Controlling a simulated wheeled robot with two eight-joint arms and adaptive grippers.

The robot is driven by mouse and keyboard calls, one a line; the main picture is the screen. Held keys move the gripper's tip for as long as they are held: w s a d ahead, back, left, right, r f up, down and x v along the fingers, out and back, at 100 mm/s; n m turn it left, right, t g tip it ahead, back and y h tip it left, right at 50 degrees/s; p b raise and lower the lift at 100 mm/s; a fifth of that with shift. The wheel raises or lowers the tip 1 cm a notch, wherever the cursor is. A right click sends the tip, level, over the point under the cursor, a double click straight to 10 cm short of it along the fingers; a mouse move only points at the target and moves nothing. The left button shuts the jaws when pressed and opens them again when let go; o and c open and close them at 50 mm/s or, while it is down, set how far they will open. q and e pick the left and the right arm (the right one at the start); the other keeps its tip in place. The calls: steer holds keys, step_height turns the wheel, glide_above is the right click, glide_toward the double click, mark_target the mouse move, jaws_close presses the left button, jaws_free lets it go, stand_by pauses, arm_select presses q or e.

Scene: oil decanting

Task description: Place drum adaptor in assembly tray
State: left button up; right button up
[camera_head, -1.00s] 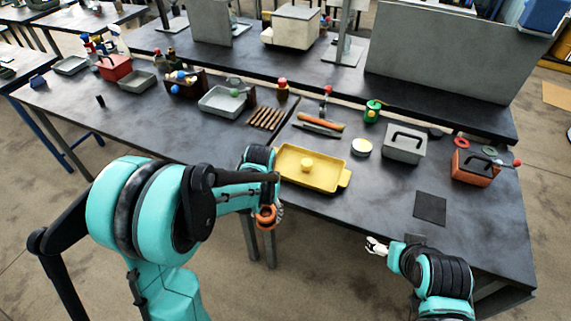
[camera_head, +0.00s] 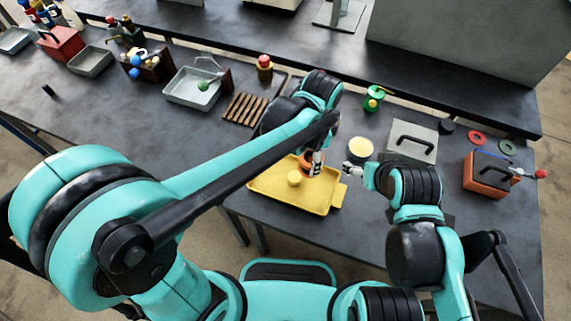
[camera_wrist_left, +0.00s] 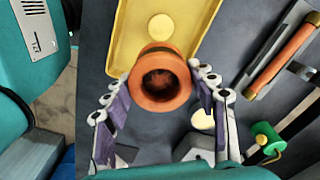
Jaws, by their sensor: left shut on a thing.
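The drum adaptor is an orange, hollow ring-shaped piece (camera_head: 305,160). My left gripper (camera_head: 315,166) is shut on it, and its fingers partly hide it in the head view. In the left wrist view the adaptor (camera_wrist_left: 160,99) sits between the two fingers, with its open bore facing the camera. The assembly tray is the yellow tray (camera_head: 322,198) with a round yellow piece (camera_head: 294,178) in it. The adaptor appears over the tray's far right part; I cannot tell its height or whether it touches. My right gripper (camera_head: 354,171) is just right of the tray; its finger gap is unclear.
A round cream-lidded container (camera_head: 361,149) and a grey box with a black handle (camera_head: 408,146) stand right of the tray. A green can (camera_head: 373,99) is behind them. An orange box (camera_head: 487,176) is at the right. A grey tray (camera_head: 192,90) stands at the left.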

arm_select(q)
steer(key=w+a+f+b, duration=0.1)
steer(key=a+f+b, duration=0.1)
steer(key=a+f, duration=0.4)
steer(key=a, duration=0.3)
steer(key=shift+w+a+b, duration=0.3)
steer(key=shift+w+b, duration=0.05)
steer(key=shift+a+f, duration=0.1)
steer(key=shift+a, duration=0.05)
steer(key=shift+c, duration=0.7)
steer(key=shift+f, duration=0.35)
jaws_close()
step_height(320, 180, down, 3)
steer(key=shift+s+r+b, duration=0.1)
steer(key=shift+r+b, duration=0.05)
steer(key=shift+b, duration=0.75)
steer(key=shift+f, duration=0.35)
steer(key=shift+f+b, duration=0.5)
steer(key=shift+b, duration=0.05)
steer(key=o, duration=1.7)
jaws_free()
steer(key=shift+c, duration=0.2)
steer(key=shift+r, duration=0.1)
